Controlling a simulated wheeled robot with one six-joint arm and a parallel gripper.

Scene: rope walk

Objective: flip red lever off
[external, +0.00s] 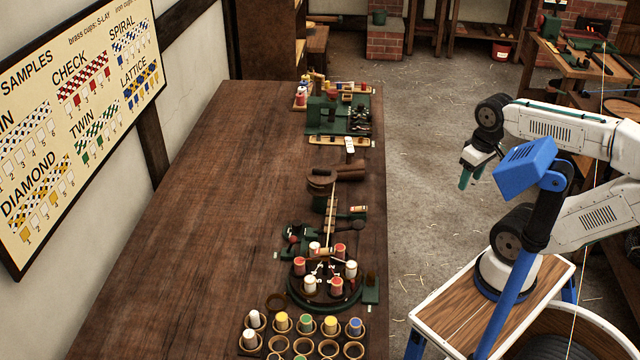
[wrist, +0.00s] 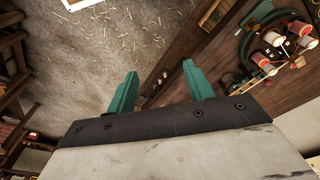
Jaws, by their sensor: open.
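A green round braiding machine (external: 297,297) with red and white bobbins stands near the right edge of the long wooden table (external: 170,270). Its green ring (wrist: 246,46) also shows at the upper right of the wrist view. A small dark red knob (external: 293,239) sits by the black and green parts behind the ring; it may be the red lever, but its setting is too small to tell. My gripper (external: 471,178) is open and empty, above the floor to the right of the table and well apart from the machine. Its teal fingers (wrist: 160,70) are spread in the wrist view.
Round cups (external: 302,346), some holding coloured bobbins, stand at the table's near end. A dark brown clamp-like piece (external: 322,178) and a green machine (external: 322,115) stand farther back. The table's left side is clear. A sample board (external: 75,90) hangs on the wall.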

